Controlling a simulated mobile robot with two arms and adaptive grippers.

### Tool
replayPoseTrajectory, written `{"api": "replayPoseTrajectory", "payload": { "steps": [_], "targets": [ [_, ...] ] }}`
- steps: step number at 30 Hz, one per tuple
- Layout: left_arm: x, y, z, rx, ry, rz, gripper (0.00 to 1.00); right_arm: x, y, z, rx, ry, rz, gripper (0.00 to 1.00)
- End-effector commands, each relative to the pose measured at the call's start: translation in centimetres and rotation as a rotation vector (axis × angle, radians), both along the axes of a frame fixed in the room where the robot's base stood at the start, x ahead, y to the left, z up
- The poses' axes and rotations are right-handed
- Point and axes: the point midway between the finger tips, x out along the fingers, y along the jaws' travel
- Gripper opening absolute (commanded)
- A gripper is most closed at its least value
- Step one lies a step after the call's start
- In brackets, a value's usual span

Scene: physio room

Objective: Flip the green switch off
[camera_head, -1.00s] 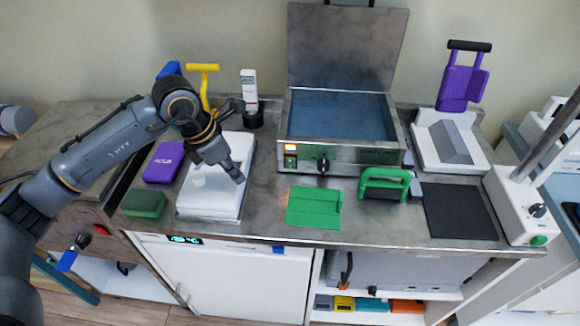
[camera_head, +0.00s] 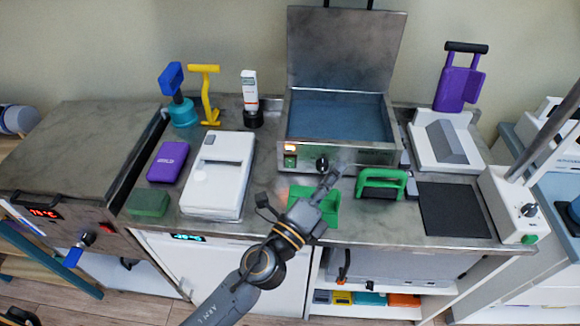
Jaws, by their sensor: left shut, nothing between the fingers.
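A green switch (camera_head: 290,161) sits on the front panel of the steel water bath (camera_head: 352,155), below a lit orange lamp (camera_head: 290,147). I cannot tell the switch's position at this size. My left gripper (camera_head: 332,178) is shut and empty. Its arm comes up from the bottom, and its tips are in front of the panel, right of the switch and close to the black knob (camera_head: 322,164). The gripper and wrist cover part of the green sheet-like stand (camera_head: 300,193). My right gripper does not show.
A green-handled tool (camera_head: 381,182) and a black mat (camera_head: 455,210) lie right of the gripper. A white box (camera_head: 218,175) and a purple case (camera_head: 167,161) lie left. The bath's lid (camera_head: 346,50) stands open. A white device (camera_head: 505,205) with a green button stands far right.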

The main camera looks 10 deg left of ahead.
Motion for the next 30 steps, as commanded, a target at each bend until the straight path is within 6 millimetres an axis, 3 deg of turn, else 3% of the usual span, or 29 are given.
{"api": "replayPoseTrajectory", "payload": {
  "steps": [6,12,25,30],
  "targets": [
    [-1.2,5.8,-6.1,-0.163,0.295,0.354,0.00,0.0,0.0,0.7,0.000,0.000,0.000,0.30],
    [-3.2,8.7,-10.1,-0.208,0.460,0.531,0.00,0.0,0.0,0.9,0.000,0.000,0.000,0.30],
    [-3.7,9.3,-11.0,-0.213,0.495,0.568,0.00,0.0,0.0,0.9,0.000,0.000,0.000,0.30],
    [-2.7,9.4,-11.0,-0.212,0.492,0.567,0.00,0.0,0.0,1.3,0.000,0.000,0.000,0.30]
  ]
}}
